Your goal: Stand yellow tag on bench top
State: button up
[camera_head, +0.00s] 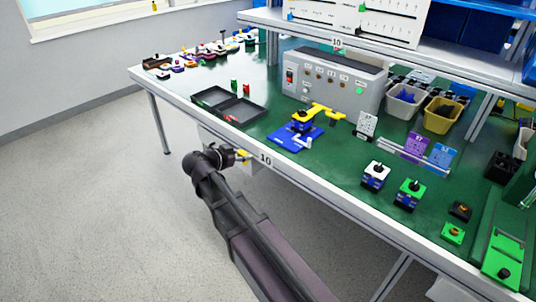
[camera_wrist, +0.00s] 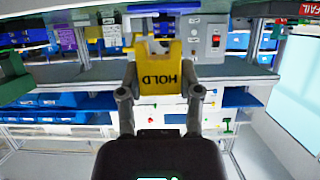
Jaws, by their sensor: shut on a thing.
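The yellow tag (camera_wrist: 161,80) has dark HOLD lettering, which appears upside down in the wrist view. My gripper (camera_wrist: 160,93) is shut on it, one finger at each side edge. In the head view my gripper (camera_head: 234,156) is just in front of the bench's front edge, beside the 10 label, at about the height of the edge. The green bench top (camera_head: 335,172) lies behind and to the right of my gripper.
A grey control box (camera_head: 333,83) stands behind. White and green switch blocks (camera_head: 376,175) stand to the right. Some green top is clear between the tray and blue base.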

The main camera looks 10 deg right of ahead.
dwell(0.3)
jog(key=b, duration=0.1)
send_over(269, 149)
jog(key=s+a, duration=0.1)
jog(key=shift+f, duration=0.65)
jog(key=shift+w+d, duration=0.15)
jog(key=shift+w, duration=0.05)
jog(key=shift+w+d+f+b, duration=0.25)
jog(key=shift+f+b, duration=0.35)
jog(key=shift+b, duration=0.1)
jog(key=shift+f+b, duration=1.25)
jog(key=shift+b, duration=0.05)
jog(key=shift+f, duration=0.15)
jog(key=o, duration=0.9)
jog(key=shift+c, duration=0.2)
